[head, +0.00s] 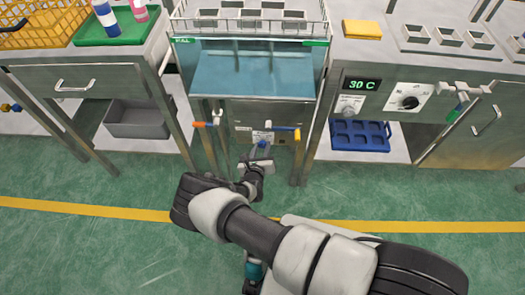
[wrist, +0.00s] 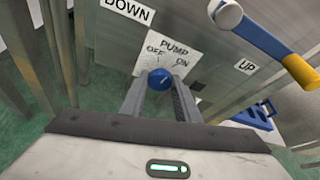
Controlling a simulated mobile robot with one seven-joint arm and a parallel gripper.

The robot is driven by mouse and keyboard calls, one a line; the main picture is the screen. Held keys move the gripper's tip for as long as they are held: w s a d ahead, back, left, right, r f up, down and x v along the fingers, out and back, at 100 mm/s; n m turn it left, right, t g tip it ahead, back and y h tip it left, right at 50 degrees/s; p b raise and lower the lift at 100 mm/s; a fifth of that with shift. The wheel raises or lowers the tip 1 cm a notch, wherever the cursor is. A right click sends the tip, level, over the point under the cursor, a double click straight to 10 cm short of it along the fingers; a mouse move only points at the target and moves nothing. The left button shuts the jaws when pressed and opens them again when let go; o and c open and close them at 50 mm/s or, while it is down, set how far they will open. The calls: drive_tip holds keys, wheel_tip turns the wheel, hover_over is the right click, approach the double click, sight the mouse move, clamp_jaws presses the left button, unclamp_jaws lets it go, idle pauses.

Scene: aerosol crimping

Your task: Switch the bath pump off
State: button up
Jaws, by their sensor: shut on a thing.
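The blue pump knob (wrist: 159,77) sits on the front panel below the bath (head: 253,75), under a white label (wrist: 176,52) reading PUMP, OFF at left and ON at right. My gripper (wrist: 160,92) is shut on the knob, one finger on each side of it. In the head view my gripper (head: 260,154) reaches the panel from the front, and the knob (head: 263,144) shows small at its tip. A pale mark shows on the knob face, but I cannot tell surely which word it points to.
A blue-and-yellow lever (wrist: 262,38) is close at the right, by the UP sign (wrist: 245,67). An orange lever (head: 205,124) is on the left. Steel legs flank the panel. A 30 C display (head: 361,84) and black dial (head: 408,102) are further right.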

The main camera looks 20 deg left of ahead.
drive_tip(key=n+b, duration=0.1)
drive_tip(key=n+t+h+b, duration=0.1)
drive_tip(key=shift+a+f+n+h+b, duration=0.15)
drive_tip(key=shift+f+n+h+b, duration=0.1)
drive_tip(key=shift+n+h+b, duration=0.05)
drive_tip(key=shift+s+a+n+t+h, duration=0.1)
drive_tip(key=shift+n+t+h, duration=0.5)
drive_tip(key=shift+n, duration=0.9)
drive_tip(key=o, duration=1)
drive_tip(key=shift+o, duration=0.2)
drive_tip(key=p+v, duration=0.3)
drive_tip(key=v, duration=1.4)
drive_tip(key=shift+s+a+r, duration=0.15)
